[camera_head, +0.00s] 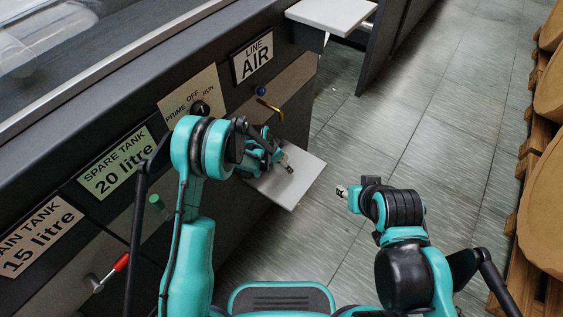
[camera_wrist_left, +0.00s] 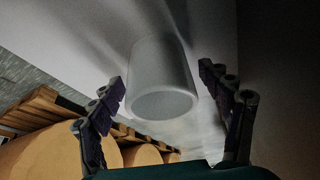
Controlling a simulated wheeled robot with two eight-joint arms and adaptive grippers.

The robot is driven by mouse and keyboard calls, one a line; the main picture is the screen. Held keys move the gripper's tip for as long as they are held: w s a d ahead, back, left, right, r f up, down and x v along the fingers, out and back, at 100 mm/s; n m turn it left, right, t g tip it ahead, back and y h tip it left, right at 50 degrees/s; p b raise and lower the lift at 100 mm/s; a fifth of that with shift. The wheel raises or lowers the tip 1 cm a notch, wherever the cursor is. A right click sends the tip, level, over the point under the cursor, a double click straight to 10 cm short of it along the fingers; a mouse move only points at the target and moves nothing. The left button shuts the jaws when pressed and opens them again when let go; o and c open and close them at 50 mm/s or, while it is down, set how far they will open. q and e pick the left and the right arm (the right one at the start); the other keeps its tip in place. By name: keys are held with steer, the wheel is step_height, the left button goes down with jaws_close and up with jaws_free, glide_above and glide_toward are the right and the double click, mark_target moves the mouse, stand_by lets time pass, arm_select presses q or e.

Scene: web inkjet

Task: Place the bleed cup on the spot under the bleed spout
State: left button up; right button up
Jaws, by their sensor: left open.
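The bleed cup, a plain pale grey cup (camera_wrist_left: 163,80), shows in the left wrist view between the two fingers of my open left gripper (camera_wrist_left: 172,100). A gap shows on each side of it, so the fingers do not appear to grip it. In the head view my left gripper (camera_head: 280,157) is low over the small pale shelf (camera_head: 301,186) on the panel's side, and the cup is hidden there behind my arm. A curved brass spout (camera_head: 270,109) sticks out of the panel above. The spot under it is not clearly visible. My right gripper (camera_head: 342,191) is apart from the shelf, over the floor; its jaw opening is unclear.
The dark panel carries a blue button (camera_head: 261,91), a black selector knob (camera_head: 201,107), a green knob (camera_head: 155,202) and a red-handled lever (camera_head: 121,262). Another pale shelf (camera_head: 332,14) juts out farther back. Wooden pallets (camera_head: 526,215) with brown rolls stand at the right. The floor between is clear.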

arm_select(q)
steer(key=shift+r, duration=0.3)
steer(key=p+v, duration=0.4)
steer(key=v, duration=0.8)
steer(key=s+a+r+n+t+y, duration=0.1)
steer(key=s+a+r+n, duration=0.1)
steer(key=s+a+r, duration=0.45)
steer(key=s+a+r+n+t+y, duration=0.1)
steer(key=s+r+n, duration=0.2)
steer(key=r, duration=0.7)
steer(key=s+a+r+n+t, duration=0.1)
steer(key=s+a+r+n, duration=0.1)
steer(key=s, duration=0.6)
steer(key=s+a+r+n+t+y, duration=0.1)
steer(key=s+a+r+n, duration=0.1)
steer(key=s, duration=0.6)
steer(key=a+n, duration=0.1)
steer(key=a, duration=0.1)
steer(key=shift+a+r+y, duration=0.2)
steer(key=shift+a+y, duration=0.1)
steer(key=shift+a, duration=0.1)
